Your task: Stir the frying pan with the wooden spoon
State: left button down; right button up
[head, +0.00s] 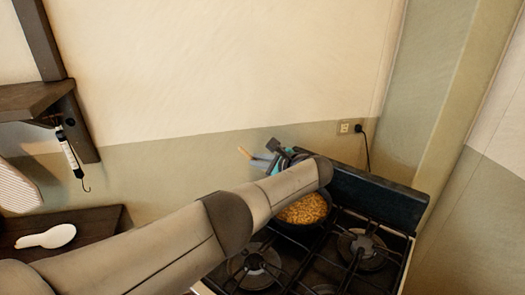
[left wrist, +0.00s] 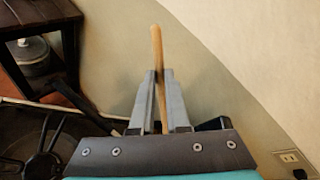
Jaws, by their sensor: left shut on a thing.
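The frying pan (head: 303,208) stands on a back burner of the stove, filled with small golden-brown pieces of food. My left arm covers part of the pan. My left gripper (head: 262,160) is above and behind the pan, near the wall, with its fingers pointing left. It is shut on the wooden spoon (head: 244,152), whose pale end sticks out past the fingertips. In the left wrist view, the spoon's light stick (left wrist: 157,45) runs up between the two grey fingers (left wrist: 161,90). The spoon's other end is hidden. My right gripper is not in view.
The stove (head: 365,248) has black grates and a dark raised back panel (head: 375,192). A dark counter with a white spoon-shaped piece (head: 47,238) is at the left. A dark wall shelf (head: 40,98) is above it. A socket (head: 345,128) with a cord is behind the stove.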

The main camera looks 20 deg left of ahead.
pick_arm(q)
jog(key=d+b, duration=0.4)
jog(key=d, duration=0.1)
jog(key=shift+w+b, duration=0.25)
jog(key=shift+b, duration=0.1)
dwell(1.1)
jog(key=shift+a, duration=0.2)
